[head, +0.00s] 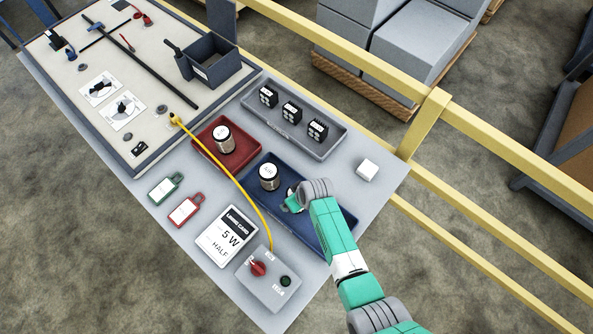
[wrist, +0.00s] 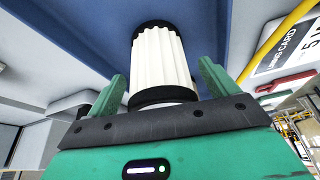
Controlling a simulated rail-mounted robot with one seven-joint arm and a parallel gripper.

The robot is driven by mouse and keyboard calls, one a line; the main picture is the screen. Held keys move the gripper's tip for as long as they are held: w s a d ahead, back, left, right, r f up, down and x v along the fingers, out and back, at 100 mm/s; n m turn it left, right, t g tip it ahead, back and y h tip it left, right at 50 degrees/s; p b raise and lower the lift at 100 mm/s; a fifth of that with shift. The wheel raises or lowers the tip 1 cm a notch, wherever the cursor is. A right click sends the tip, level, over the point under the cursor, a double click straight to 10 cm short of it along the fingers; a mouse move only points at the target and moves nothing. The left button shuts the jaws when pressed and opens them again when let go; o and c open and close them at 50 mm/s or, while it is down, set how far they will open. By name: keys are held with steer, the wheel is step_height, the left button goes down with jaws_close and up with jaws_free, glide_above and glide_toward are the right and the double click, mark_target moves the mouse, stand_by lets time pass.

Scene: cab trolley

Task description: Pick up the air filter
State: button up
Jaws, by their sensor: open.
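The air filter (head: 268,182) stands upright in the blue tray (head: 325,238), with a white top that reads AIR. In the wrist view the filter (wrist: 162,62) shows white pleated sides and black end caps. My gripper (head: 290,200) is over the blue tray, just to the lower right of the filter. In the wrist view my gripper (wrist: 163,85) is open, with one green finger on each side of the filter's near end. I see gaps between fingers and filter; whether the filter is fully between them I cannot tell.
A similar canister (head: 224,140) stands in the red tray (head: 203,147). A grey tray (head: 325,148) holds several black blocks. A white cube (head: 367,169), a lining card (head: 227,238) and a switch box (head: 270,282) with a yellow cable (head: 236,180) are close by.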

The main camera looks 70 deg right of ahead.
steer(key=c, duration=1.2)
steer(key=shift+o, duration=0.2)
steer(key=shift+r, duration=0.3)
step_height(320, 180, up, 3)
steer(key=shift+a+r+p, duration=0.1)
steer(key=shift+p, duration=0.35)
steer(key=s+a+r, duration=0.1)
steer(key=s+a, duration=0.9)
steer(key=s, duration=0.2)
steer(key=shift+p, duration=0.45)
